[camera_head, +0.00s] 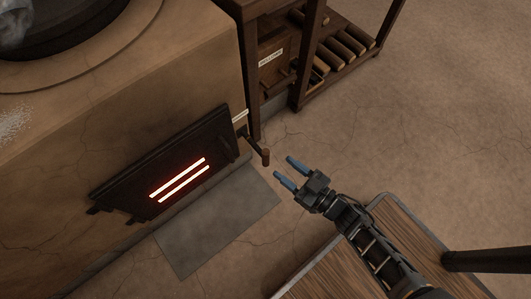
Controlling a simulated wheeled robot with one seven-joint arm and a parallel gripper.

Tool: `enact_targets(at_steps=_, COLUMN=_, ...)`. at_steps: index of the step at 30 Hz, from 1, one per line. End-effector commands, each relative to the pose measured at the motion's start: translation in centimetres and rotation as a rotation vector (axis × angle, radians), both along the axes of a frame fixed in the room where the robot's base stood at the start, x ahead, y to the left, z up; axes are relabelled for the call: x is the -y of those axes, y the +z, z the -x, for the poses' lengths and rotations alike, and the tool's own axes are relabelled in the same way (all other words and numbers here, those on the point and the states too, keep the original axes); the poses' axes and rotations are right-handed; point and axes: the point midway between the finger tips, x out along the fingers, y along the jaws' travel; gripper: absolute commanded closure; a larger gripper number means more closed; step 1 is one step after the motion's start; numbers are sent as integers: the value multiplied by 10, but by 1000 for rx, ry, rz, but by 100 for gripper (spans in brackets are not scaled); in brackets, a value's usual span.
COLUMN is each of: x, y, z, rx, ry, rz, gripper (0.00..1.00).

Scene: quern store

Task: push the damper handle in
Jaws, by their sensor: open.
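The damper handle (265,157) is a small brown wooden grip on a dark rod. It sticks out from the front of the clay-coloured oven, just right of the dark firebox door (128,189) and below a small white label (240,117). My gripper (285,170) has two blue-tipped fingers and is open and empty. Its fingertips point toward the oven, a little right of and below the handle in the picture, and look apart from it. How far they differ in height from the handle is hard to tell.
Two glowing slots (180,180) show in the firebox door. A grey slab (215,235) lies on the cracked floor before it. A wooden shelf rack (345,50) with rolls and a labelled box (272,62) stands behind. A wood-topped surface (335,270) lies under my arm.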

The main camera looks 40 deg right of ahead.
Motion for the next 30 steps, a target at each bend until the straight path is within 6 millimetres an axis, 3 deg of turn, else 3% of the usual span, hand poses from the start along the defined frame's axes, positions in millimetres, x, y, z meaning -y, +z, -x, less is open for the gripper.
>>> enact_targets(at_steps=1, x=1, y=-12, z=-4, rx=-1, ry=5, rz=-4, gripper=52)
enact_targets(at_steps=4, x=1, y=-17, z=-9, rx=1, ry=15, rz=-8, gripper=52)
enact_targets(at_steps=21, x=-12, y=-18, z=-77, rx=0, ry=17, rz=-9, gripper=52)
enact_targets(at_steps=30, x=-14, y=-16, z=-84, rx=-1, ry=17, rz=-9, gripper=52)
